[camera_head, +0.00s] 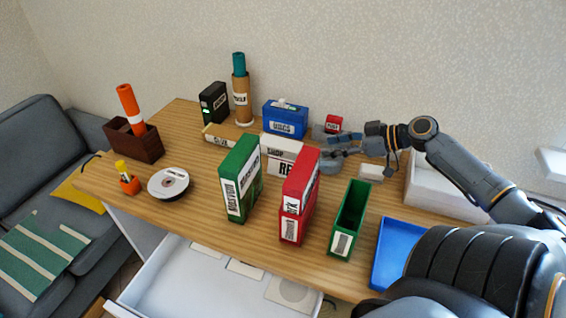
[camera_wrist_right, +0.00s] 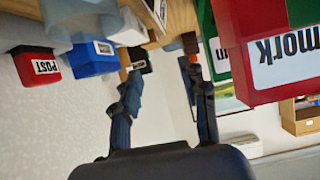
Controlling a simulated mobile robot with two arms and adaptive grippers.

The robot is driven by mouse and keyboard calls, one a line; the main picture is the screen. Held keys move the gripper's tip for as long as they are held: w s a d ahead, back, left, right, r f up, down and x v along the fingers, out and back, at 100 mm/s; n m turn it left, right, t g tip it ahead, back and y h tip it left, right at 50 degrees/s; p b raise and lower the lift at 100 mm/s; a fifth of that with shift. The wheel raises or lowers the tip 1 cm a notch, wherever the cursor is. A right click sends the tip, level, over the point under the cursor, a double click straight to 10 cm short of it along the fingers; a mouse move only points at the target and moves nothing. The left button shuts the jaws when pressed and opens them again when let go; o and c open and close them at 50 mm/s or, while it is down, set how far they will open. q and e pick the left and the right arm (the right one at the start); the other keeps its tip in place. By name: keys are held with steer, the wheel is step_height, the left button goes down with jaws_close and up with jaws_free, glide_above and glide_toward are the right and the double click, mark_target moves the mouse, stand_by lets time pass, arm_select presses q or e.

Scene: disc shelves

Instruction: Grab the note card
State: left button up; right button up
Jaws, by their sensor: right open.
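I cannot tell for sure which item is the note card. A white piece with large black print (camera_head: 283,153) stands behind the red box, which partly hides it. Flat pale cards lie in the open drawer, one near its back (camera_head: 245,268) and one farther right (camera_head: 290,292). My right gripper (camera_head: 335,147) is over the back of the table, right of the printed white piece and left of a small white block (camera_head: 371,172). In the right wrist view its two fingers (camera_wrist_right: 158,72) are apart with nothing between them. My left gripper is out of view.
A green box (camera_head: 240,180), a red box (camera_head: 299,195) and an open green box (camera_head: 349,215) stand mid-table. A blue box (camera_head: 285,119) and small red POST box (camera_head: 333,123) are behind. A disc (camera_head: 168,183) lies left. The white drawer (camera_head: 190,284) is open in front.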

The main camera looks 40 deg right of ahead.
step_height(320, 180, down, 3)
steer(key=s+b, duration=0.1)
steer(key=b, duration=0.2)
glide_toward(290, 161)
steer(key=x, duration=0.3)
steer(key=shift+w+d+f, duration=0.15)
steer(key=shift+w+f, duration=0.5)
steer(key=shift+w, duration=0.15)
steer(key=shift+w+a+f+b, duration=0.2)
steer(key=shift+w+a+f, duration=0.05)
steer(key=shift+w+a, duration=0.35)
steer(key=shift+w+a+f+b, duration=0.15)
steer(key=shift+w+a+f, duration=0.1)
steer(key=shift+w+a, duration=0.35)
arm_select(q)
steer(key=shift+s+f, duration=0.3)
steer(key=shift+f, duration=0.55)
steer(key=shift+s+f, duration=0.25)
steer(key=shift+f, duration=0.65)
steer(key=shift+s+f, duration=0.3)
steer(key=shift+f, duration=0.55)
arm_select(e)
steer(key=shift+x, duration=1)
steer(key=shift+d, duration=0.15)
steer(key=c, duration=0.9)
